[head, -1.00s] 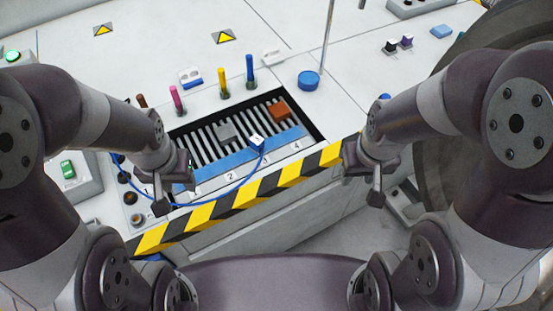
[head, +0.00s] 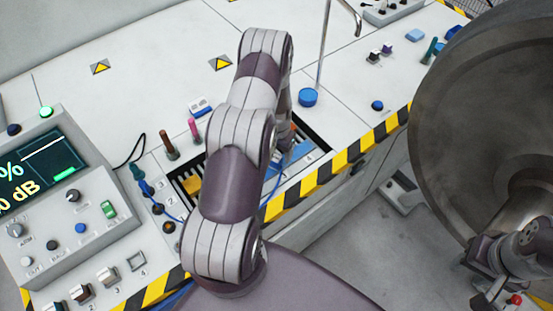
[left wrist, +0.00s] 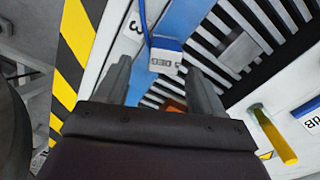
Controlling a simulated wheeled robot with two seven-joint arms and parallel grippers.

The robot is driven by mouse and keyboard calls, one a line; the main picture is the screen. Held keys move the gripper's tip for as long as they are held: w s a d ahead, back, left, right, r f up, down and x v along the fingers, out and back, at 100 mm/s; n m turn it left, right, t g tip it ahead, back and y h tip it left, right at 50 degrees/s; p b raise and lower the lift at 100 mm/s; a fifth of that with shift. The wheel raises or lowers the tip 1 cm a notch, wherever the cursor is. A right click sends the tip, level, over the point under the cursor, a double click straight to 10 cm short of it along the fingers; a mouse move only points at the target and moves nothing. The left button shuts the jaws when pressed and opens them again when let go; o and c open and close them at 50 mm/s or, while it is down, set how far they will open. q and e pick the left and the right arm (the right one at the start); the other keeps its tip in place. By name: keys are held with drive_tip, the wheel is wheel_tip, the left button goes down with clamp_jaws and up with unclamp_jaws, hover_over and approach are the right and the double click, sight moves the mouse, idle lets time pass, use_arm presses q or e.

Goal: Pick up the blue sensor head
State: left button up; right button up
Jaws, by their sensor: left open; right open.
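The blue sensor head (left wrist: 166,58) shows in the left wrist view as a small blue block with a white labelled face and a blue cable. It lies by the blue strip of the slotted tray (left wrist: 235,40). My left gripper (left wrist: 157,68) is open, its two fingers pointing toward the sensor head, which appears between the tips; I cannot tell whether they touch. In the head view my left gripper (head: 284,150) is over the tray, partly hidden by my arm, and the sensor head is hidden. My right gripper (head: 490,296) is open at the lower right, away from the tray.
An orange block (left wrist: 176,104) and a yellow block (head: 192,185) are in the tray. A yellow pen-like probe (left wrist: 276,136) stands beside it.

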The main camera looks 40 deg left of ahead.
sight(276, 157)
use_arm(q)
drive_tip(key=f, duration=0.2)
drive_tip(key=s+f+p, duration=0.1)
drive_tip(key=f, duration=0.1)
drive_tip(key=shift+a+f, duration=0.1)
drive_tip(key=shift+a, duration=0.1)
drive_tip(key=shift+f, duration=0.25)
drive_tip(key=c, duration=1.2)
drive_tip(key=shift+w+r, duration=0.1)
